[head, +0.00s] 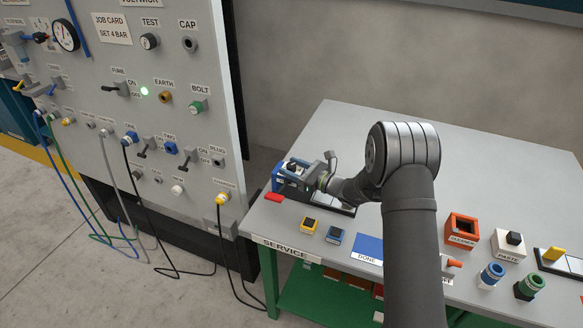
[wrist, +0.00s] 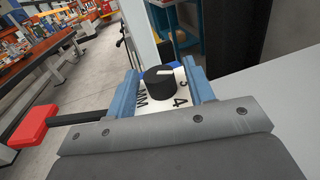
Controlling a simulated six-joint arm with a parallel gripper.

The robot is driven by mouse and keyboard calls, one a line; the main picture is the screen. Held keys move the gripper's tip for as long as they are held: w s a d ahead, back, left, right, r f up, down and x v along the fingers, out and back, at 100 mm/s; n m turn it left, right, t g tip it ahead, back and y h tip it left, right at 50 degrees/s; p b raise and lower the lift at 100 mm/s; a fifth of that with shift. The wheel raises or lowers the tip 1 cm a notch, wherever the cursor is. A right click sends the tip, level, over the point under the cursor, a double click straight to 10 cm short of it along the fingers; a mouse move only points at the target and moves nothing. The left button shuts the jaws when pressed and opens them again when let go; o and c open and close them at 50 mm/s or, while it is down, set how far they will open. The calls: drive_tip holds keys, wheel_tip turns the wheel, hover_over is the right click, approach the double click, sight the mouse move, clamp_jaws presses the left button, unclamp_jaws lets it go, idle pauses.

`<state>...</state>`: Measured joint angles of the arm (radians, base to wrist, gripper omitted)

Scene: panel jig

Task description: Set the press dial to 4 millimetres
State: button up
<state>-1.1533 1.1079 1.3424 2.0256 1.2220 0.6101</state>
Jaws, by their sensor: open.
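The press dial is a round black knob (wrist: 160,84) with a small white mark on its top, towards the far right edge. It sits on a white scale plate (wrist: 152,108) where "MM", a "5" and a "4" can be read. The mark does not line up with the 4; its exact reading is unclear. My gripper (wrist: 161,68) is open, with one blue finger on each side of the knob. Contact cannot be told. In the head view my gripper (head: 300,171) is over the press (head: 287,186) at the bench's left end and hides the dial.
A red-ended black lever (wrist: 36,120) sticks out left of the press. The panel (head: 110,70) with cables stands left. The bench's back is clear.

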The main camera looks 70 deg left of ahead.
drive_tip(key=shift+s+a, duration=0.1)
drive_tip(key=shift+a, duration=0.1)
drive_tip(key=c, duration=0.9)
drive_tip(key=shift+s+m+t+y, duration=0.15)
drive_tip(key=shift+m+t+y, duration=0.55)
drive_tip(key=shift+m+t, duration=0.45)
drive_tip(key=shift+m+t+y, duration=0.6)
drive_tip(key=shift+m+t, duration=0.55)
drive_tip(key=shift+t, duration=1)
